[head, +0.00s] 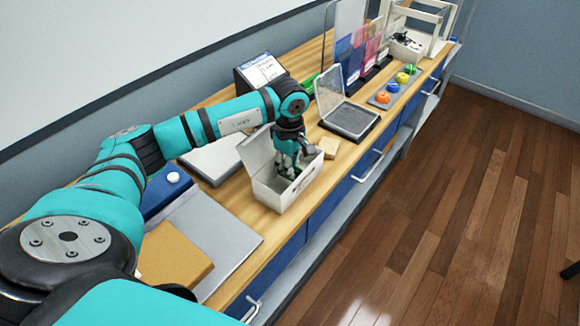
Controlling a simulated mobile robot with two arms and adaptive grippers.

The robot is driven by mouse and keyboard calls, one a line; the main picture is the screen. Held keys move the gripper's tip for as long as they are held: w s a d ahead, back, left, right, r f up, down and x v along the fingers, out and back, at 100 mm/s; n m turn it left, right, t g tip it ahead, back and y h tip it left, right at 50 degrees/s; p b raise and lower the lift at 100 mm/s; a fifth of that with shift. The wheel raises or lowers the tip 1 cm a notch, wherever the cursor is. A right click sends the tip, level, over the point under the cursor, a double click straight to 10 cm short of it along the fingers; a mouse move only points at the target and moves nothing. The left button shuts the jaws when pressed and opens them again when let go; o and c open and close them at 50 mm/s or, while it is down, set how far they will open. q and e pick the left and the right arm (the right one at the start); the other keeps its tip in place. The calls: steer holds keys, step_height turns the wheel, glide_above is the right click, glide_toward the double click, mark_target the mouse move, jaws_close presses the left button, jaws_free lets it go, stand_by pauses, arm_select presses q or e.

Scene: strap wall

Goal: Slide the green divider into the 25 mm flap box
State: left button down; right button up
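A white flap box (283,197) stands on the wooden counter near its front edge, with its pale lid (257,150) raised on the left side. My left gripper (289,168) points down into the open top of this box. A small patch of green (293,173) shows at the fingertips inside the box. It may be the green divider, but fingers and box walls hide most of it. I cannot tell whether the fingers are closed on it. Another green piece (308,82) lies farther back, beside the dark label stand. My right gripper is not in view.
A wooden block (328,147) sits just right of the box. Beyond it are an open clear-lidded case (350,118), colored knobs (383,97) and upright colored panels (360,50). A grey sheet (210,235) and tan board (172,256) lie nearer on the counter.

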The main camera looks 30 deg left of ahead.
arm_select(q)
steer(key=shift+f+b, duration=0.6)
steer(key=shift+b, duration=0.05)
stand_by(0.6)
steer(key=c, duration=1.4)
jaws_free()
steer(key=shift+r, duration=0.1)
steer(key=shift+r+p, duration=2.4)
steer(key=shift+r, duration=2.05)
